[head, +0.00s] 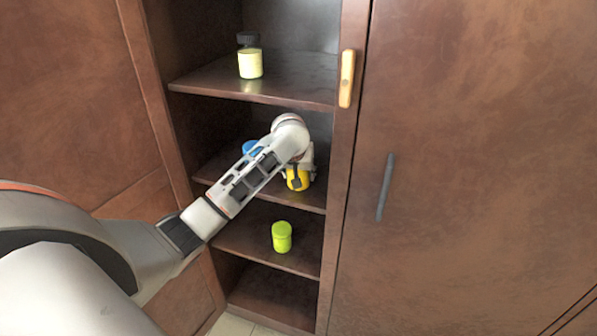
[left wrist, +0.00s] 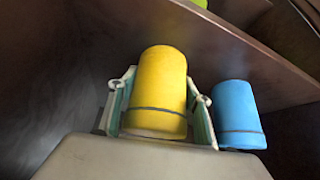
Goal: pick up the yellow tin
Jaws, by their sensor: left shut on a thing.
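The yellow tin (left wrist: 158,88) stands between the two fingers of my left gripper (left wrist: 160,108) in the left wrist view, with a finger against each side. In the head view the yellow tin (head: 298,178) shows at the end of my left arm, at the middle shelf. My left gripper (head: 299,170) is shut on it; the arm hides part of it there. I cannot tell whether the tin touches the shelf. My right gripper is not in view.
A blue tin (left wrist: 238,115) stands close beside the yellow tin; it shows partly behind my arm in the head view (head: 251,147). A pale yellow jar (head: 250,62) stands on the shelf above. A green tin (head: 282,237) stands on the shelf below. Cabinet walls flank the shelves.

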